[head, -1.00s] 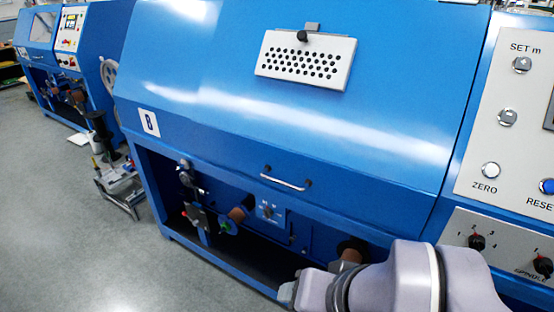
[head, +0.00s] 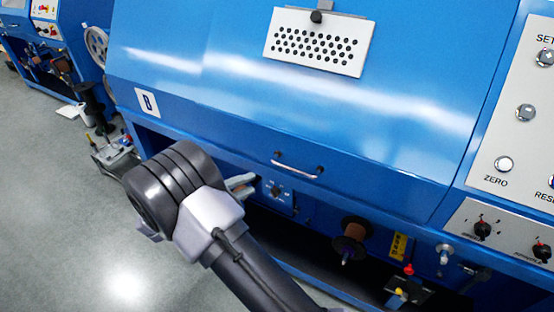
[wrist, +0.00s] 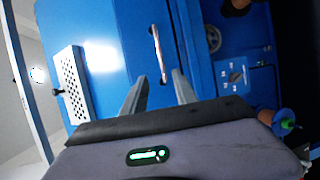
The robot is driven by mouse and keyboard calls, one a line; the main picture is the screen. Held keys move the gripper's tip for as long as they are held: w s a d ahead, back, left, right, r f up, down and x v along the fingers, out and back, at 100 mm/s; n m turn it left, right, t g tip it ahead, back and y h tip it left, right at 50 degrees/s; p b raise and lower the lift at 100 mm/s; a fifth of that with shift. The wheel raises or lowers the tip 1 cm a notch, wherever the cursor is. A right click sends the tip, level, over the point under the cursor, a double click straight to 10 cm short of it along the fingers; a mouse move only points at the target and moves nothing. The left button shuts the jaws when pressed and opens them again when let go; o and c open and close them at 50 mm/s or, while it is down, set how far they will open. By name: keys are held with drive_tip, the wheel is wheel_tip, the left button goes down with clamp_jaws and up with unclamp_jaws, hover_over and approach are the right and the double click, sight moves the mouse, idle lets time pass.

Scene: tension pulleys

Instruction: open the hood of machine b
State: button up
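Machine b is blue, and its label "B" (head: 148,103) shows at the left of the hood in the head view. The hood (head: 290,100) is down, with a silver bar handle (head: 296,170) near its lower edge. In the wrist view, the handle (wrist: 158,54) stands ahead of my gripper (wrist: 160,77), roughly in line with the gap between the fingers. The fingers are apart with nothing between them. In the head view, my gripper (head: 242,184) is left of the handle and slightly below it, partly hidden by my wrist.
A perforated plate (head: 318,42) is mounted on the hood. Below the hood is an open bay with a brown spool (head: 352,236). A control panel (head: 510,120) stands at the right. Another blue machine (head: 65,40) is at the far left. Grey floor is clear at lower left.

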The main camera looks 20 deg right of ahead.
sight(289, 169)
drive_tip(key=b+x, duration=0.4)
drive_tip(key=x, duration=1.2)
drive_tip(key=shift+d, duration=0.3)
clamp_jaws()
idle(0.4)
